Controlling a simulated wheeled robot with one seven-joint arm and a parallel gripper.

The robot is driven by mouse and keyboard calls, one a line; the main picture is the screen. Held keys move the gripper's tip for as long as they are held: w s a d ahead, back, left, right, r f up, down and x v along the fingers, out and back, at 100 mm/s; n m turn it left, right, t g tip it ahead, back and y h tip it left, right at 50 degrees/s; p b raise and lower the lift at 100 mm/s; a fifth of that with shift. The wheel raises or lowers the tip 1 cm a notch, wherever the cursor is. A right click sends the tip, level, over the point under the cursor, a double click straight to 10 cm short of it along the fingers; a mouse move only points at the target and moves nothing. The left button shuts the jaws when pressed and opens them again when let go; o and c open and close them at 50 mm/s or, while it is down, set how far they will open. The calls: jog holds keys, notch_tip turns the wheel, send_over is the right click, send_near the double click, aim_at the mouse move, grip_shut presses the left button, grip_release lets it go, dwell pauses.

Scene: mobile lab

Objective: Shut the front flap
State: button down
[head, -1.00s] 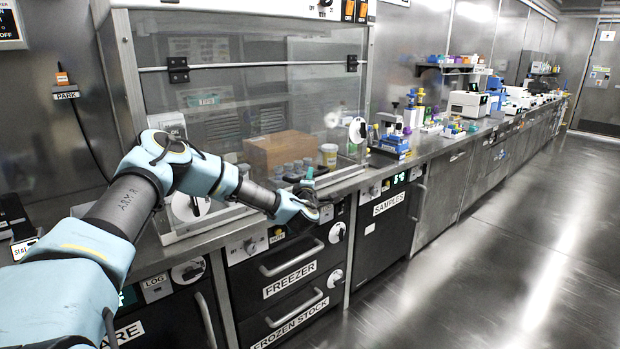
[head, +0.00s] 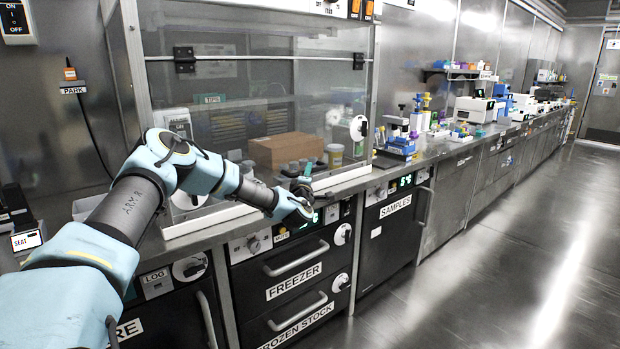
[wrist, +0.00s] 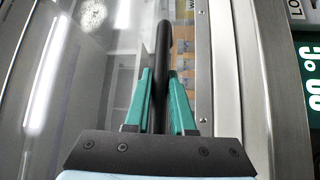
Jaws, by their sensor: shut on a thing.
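The front flap (head: 235,112) is a clear pane on the hood, hung from a bar with two black hinges. It hangs down in front of the things inside, and I cannot tell whether its lower edge meets the sill. My gripper (head: 307,170) is at the pane's lower right, above the counter edge. In the wrist view my gripper's teal fingers (wrist: 165,88) are shut on a black bar handle (wrist: 165,42). Clear glass with reflections lies behind the handle. The lower part of the handle is hidden between the fingers.
Behind the pane are a cardboard box (head: 287,150), several grey-capped vials and a jar (head: 334,155). Freezer drawers (head: 295,282) are below the counter. A blue rack (head: 397,146) stands on the counter to the right. The floor (head: 480,270) at the right is clear.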

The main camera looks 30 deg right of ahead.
jog(key=shift+w+a, duration=0.2)
jog(key=c, duration=1)
grip_release()
jog(key=shift+w+f, duration=0.1)
jog(key=shift+w, duration=0.05)
jog(key=shift+o, duration=1.2)
jog(key=shift+d, duration=0.1)
jog(key=shift+s, duration=0.2)
jog(key=b+v, duration=0.2)
jog(key=v, duration=0.8)
jog(key=shift+s+a, duration=0.2)
jog(key=shift+s, duration=0.05)
